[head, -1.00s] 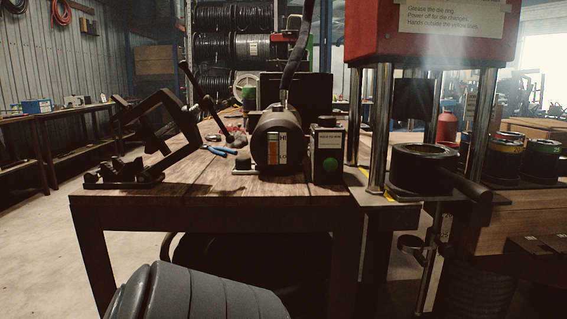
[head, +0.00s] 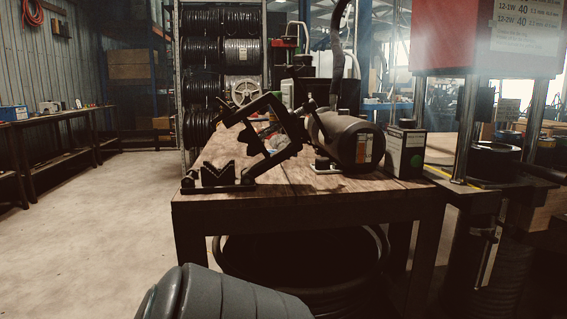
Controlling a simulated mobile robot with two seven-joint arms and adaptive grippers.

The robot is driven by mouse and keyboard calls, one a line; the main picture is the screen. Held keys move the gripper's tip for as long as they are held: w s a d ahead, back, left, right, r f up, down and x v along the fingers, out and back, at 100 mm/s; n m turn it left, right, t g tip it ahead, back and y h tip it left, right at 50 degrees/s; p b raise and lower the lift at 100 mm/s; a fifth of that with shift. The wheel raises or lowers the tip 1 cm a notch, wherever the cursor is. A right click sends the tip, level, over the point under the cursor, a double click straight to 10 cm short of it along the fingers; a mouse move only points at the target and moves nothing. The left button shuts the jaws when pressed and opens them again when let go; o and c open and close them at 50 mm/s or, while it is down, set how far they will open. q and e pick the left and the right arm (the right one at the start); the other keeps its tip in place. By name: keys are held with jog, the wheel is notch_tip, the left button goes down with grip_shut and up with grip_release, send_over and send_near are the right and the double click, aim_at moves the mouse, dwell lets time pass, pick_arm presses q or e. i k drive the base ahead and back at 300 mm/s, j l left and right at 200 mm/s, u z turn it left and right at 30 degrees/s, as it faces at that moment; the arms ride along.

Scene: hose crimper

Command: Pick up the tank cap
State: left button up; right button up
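I cannot make out a tank cap in the head view. A dark cylindrical motor or tank (head: 345,137) with a small level label (head: 364,150) on its round end lies on the wooden workbench (head: 300,187). A hose comes down to it from above and hides part of its top. Neither gripper is in view. Only a grey, ribbed part of my own arm shows at the bottom edge.
A black clamp stand (head: 268,140) stands at the bench's left front. A black box (head: 405,152) is beside the cylinder. A red press (head: 460,45) rises at the right. Hose reels (head: 216,75) fill a back shelf. The floor (head: 120,220) at left is clear.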

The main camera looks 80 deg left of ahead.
aim_at(321, 163)
jog(key=k+j+u, duration=0.5)
jog(key=k+j, duration=0.25)
